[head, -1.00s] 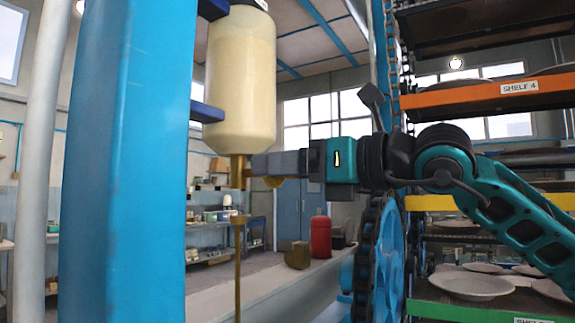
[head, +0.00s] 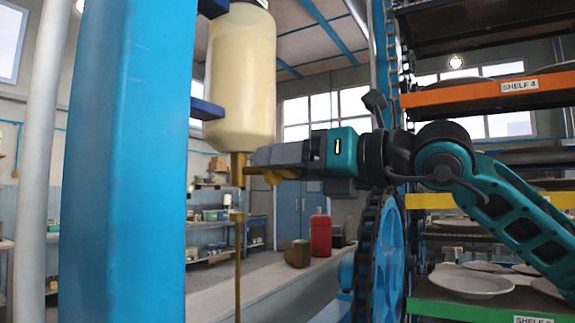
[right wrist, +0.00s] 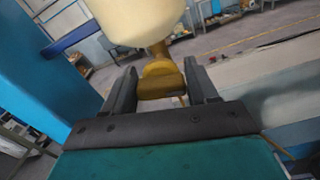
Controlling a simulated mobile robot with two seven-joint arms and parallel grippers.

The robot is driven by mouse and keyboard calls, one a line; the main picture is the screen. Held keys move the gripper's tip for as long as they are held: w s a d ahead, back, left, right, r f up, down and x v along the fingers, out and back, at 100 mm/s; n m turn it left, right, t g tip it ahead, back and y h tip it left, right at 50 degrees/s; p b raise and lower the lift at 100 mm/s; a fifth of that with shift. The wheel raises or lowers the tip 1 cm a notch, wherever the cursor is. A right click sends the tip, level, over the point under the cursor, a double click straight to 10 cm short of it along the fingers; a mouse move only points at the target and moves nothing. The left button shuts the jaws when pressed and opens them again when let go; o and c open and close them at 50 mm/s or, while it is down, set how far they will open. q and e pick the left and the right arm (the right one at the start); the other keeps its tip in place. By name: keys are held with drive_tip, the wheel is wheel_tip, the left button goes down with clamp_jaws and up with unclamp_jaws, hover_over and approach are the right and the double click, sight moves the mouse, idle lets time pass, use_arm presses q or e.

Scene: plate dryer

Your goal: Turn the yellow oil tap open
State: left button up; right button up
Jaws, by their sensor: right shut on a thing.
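The yellow oil tap is a brass-yellow fitting under the cream oil bottle (head: 240,80). In the head view its vertical pipe (head: 238,170) runs down from the bottle, and part of its handle (head: 272,177) shows below my right gripper (head: 258,158). In the right wrist view the tap handle (right wrist: 160,82) sits between the two dark fingers of my right gripper (right wrist: 160,88), which is shut on it. The fingers hide part of the handle in the head view. My left gripper is not in view.
A blue column (head: 125,160) stands close at the left. A blue chain wheel (head: 385,255) and a rack of shelves (head: 490,203) with plates stand at the right. A red canister (head: 320,235) is on the bench behind.

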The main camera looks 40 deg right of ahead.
drive_tip(key=m, duration=0.4)
drive_tip(key=shift+d+m, duration=0.15)
drive_tip(key=shift+m, duration=0.15)
drive_tip(key=m, duration=0.3)
drive_tip(key=shift+d+f+m+b, duration=0.1)
drive_tip(key=shift+m+b, duration=0.2)
drive_tip(key=shift+b, duration=0.05)
drive_tip(key=m, duration=0.4)
drive_tip(key=shift+w+f, duration=0.1)
drive_tip(key=shift+f, duration=0.05)
drive_tip(key=shift+m+b, duration=0.35)
drive_tip(key=shift+m, duration=1.25)
drive_tip(key=o, duration=1)
drive_tip(key=shift+f, duration=0.1)
drive_tip(key=shift+c, duration=0.2)
